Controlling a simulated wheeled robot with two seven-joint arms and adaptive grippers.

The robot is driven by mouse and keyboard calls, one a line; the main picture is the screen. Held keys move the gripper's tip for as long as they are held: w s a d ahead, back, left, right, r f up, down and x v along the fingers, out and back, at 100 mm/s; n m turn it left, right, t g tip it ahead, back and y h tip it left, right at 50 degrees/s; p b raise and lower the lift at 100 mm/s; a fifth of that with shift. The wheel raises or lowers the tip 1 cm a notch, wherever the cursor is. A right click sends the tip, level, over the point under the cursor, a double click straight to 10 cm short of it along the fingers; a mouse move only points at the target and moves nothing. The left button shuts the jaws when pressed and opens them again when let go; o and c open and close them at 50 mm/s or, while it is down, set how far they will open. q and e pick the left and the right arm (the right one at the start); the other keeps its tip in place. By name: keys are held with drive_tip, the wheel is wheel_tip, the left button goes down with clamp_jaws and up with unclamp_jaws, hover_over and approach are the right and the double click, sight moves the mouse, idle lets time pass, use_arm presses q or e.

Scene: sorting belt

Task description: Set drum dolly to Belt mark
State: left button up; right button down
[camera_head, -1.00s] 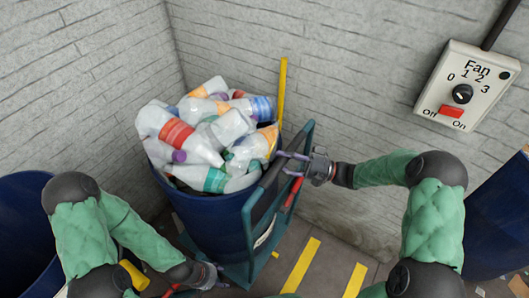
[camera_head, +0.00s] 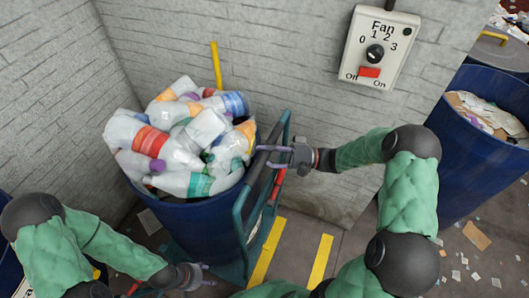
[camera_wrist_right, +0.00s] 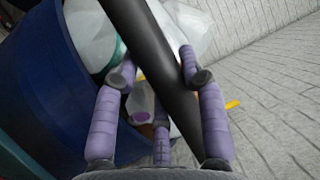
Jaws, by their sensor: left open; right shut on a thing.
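The drum dolly is a teal frame (camera_head: 240,225) with an upright handle. It carries a blue drum (camera_head: 190,222) heaped with plastic bottles (camera_head: 185,140). My right gripper (camera_head: 272,156) is shut on the dark bar of the handle, at the right of the drum. In the right wrist view this dark bar (camera_wrist_right: 150,60) runs between the purple fingers. My left gripper (camera_head: 205,279) is open and low, beside the dolly's base at the bottom of the picture. The dolly's wheels are hidden. Yellow stripes (camera_head: 267,250) lie on the floor right of the dolly; I see no label on them.
A grey brick wall (camera_head: 165,45) stands close behind the drum. A fan switch box (camera_head: 379,50) hangs on it. Another blue drum (camera_head: 485,140) with waste stands at the right. Scraps litter the floor at the lower right. A yellow post (camera_head: 216,65) rises behind the bottles.

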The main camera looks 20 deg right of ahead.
drive_tip(key=c, duration=0.7)
unclamp_jaws()
drive_tip(key=v, duration=1.2)
drive_tip(key=shift+f, duration=0.1)
